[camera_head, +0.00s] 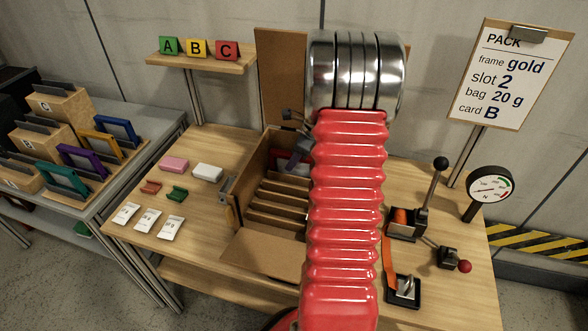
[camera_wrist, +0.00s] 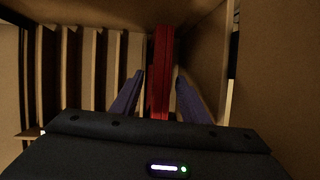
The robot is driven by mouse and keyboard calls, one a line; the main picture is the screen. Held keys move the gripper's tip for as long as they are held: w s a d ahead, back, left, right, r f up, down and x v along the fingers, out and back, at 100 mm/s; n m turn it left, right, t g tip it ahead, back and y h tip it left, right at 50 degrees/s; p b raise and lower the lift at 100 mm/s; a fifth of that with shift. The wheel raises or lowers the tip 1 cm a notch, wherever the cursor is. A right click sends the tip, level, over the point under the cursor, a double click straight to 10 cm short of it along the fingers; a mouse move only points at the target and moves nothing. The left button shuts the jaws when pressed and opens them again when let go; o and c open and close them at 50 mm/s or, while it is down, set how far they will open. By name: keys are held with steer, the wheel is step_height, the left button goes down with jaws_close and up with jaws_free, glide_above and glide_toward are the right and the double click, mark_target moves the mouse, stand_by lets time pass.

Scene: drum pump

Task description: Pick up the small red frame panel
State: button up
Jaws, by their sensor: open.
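The small red frame panel (camera_wrist: 161,70) stands edge-on inside a cardboard box in the wrist view, near the box's right wall. My gripper (camera_wrist: 159,80) is open, with one purple finger on each side of the panel. A narrow gap shows on the left; the right finger also looks apart from it. In the head view the red panel (camera_head: 277,157) shows only as a small patch at the back of the box (camera_head: 250,189). My red arm hides the right part of the box and most of my gripper there.
The box has several upright dividers with empty slots. Its flaps stand open. Pink and white blocks (camera_head: 207,172) and packets (camera_head: 147,220) lie left of it. A lever (camera_head: 435,185) and gauge (camera_head: 490,188) stand right. A rack holds colored frames (camera_head: 82,160) at far left.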

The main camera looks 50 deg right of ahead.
steer(key=shift+c, duration=0.3)
jaws_close()
stand_by(0.4)
